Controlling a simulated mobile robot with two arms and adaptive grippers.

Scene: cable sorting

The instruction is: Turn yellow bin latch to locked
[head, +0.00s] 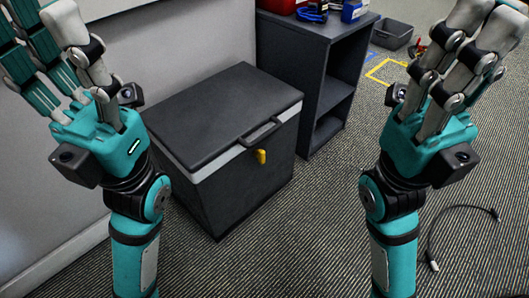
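A dark grey bin (240,190) with a black lid and a light grey band under it stands on the floor at centre left. Its lid is closed. A small yellow latch (261,156) hangs on the front face, just below the black handle (262,133). The latch looks roughly upright; its lock marking is too small to read. My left gripper (42,25) is raised at the upper left, open and empty, apart from the bin. My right gripper (487,25) is raised at the upper right, its fingers apart and empty, well away from the latch.
A dark shelf unit (310,60) stands behind the bin, with red and blue items on top. A grey tray (391,34) and yellow floor tape (388,72) lie beyond. A black cable (436,225) lies on the carpet at right. The carpet before the bin is clear.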

